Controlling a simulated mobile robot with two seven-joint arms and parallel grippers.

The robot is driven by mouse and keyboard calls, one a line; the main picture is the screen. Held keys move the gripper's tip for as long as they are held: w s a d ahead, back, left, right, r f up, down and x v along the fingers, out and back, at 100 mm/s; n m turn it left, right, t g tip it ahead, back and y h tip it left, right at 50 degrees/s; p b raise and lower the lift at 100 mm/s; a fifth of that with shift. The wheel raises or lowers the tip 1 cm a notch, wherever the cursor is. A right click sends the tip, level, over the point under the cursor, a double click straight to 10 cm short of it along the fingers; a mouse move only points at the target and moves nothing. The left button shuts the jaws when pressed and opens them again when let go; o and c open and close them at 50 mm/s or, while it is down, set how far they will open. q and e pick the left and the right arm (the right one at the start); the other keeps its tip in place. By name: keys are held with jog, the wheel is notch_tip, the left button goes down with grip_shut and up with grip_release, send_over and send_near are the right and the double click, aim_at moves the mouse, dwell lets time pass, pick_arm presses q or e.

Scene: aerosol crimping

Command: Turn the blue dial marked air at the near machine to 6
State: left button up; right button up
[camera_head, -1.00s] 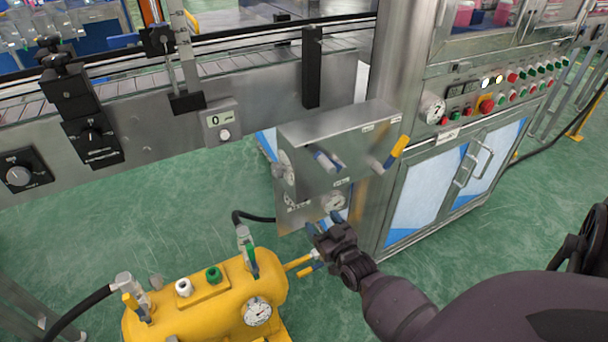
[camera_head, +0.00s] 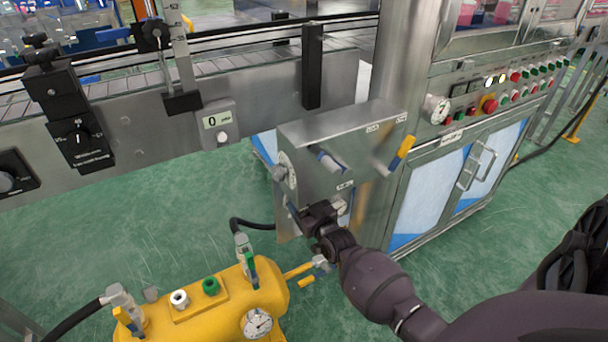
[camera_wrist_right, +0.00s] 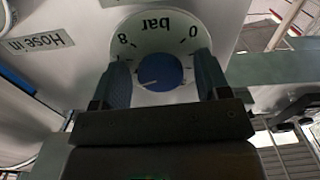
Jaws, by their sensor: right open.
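In the right wrist view, a blue dial (camera_wrist_right: 160,72) sits on a pale round face with upside-down marks 0, 8 and "bar". A short light line shows on the dial's lower left; no word "air" is readable. My right gripper (camera_wrist_right: 162,64) is open, one finger on each side of the dial; I cannot tell whether either touches it. In the head view, my right gripper (camera_head: 312,212) is at the lower front of the steel box (camera_head: 310,135) of the near machine, and the dial is hidden there. My left gripper is not in view.
A blue-and-grey knob (camera_head: 330,160) and a yellow-handled lever (camera_head: 402,152) stick out of the box above my gripper. A yellow tank (camera_head: 215,300) with a gauge stands at lower left. A "Hose in" label (camera_wrist_right: 38,42) is beside the dial face. Green floor is open at left.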

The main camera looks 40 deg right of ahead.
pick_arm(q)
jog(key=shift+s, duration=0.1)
pick_arm(e)
jog(key=c, duration=0.8)
jog(key=shift+o, duration=0.2)
jog(key=shift+a+f+n+p, duration=0.15)
jog(key=shift+n+p, duration=0.15)
jog(key=shift+n, duration=0.2)
jog(key=o, duration=0.5)
jog(key=shift+o, duration=1.3)
jog(key=shift+a, duration=0.1)
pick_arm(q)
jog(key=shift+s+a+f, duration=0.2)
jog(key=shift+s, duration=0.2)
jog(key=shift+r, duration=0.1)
